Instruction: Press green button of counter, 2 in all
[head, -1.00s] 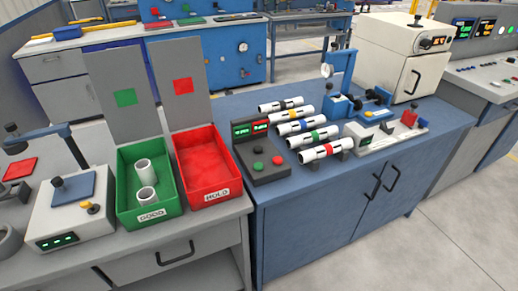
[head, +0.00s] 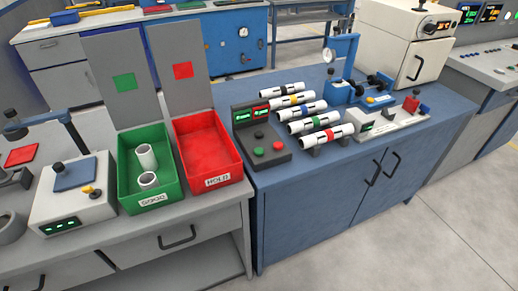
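The counter (head: 262,138) is a dark grey box on the blue cabinet, just right of the red HOLD bin. Its upright panel has a green display and a red display, too small to read. Its sloped face carries a green button (head: 259,151), a red button (head: 278,146) and a dark button (head: 259,134). Nothing touches the buttons. Neither of my grippers shows in the head view.
A green GOOD bin (head: 126,189) holds two white pipe pieces. The red HOLD bin (head: 237,168) looks empty. Several banded white tubes (head: 302,114) lie on a rack right of the counter. A white device (head: 76,206) stands at left.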

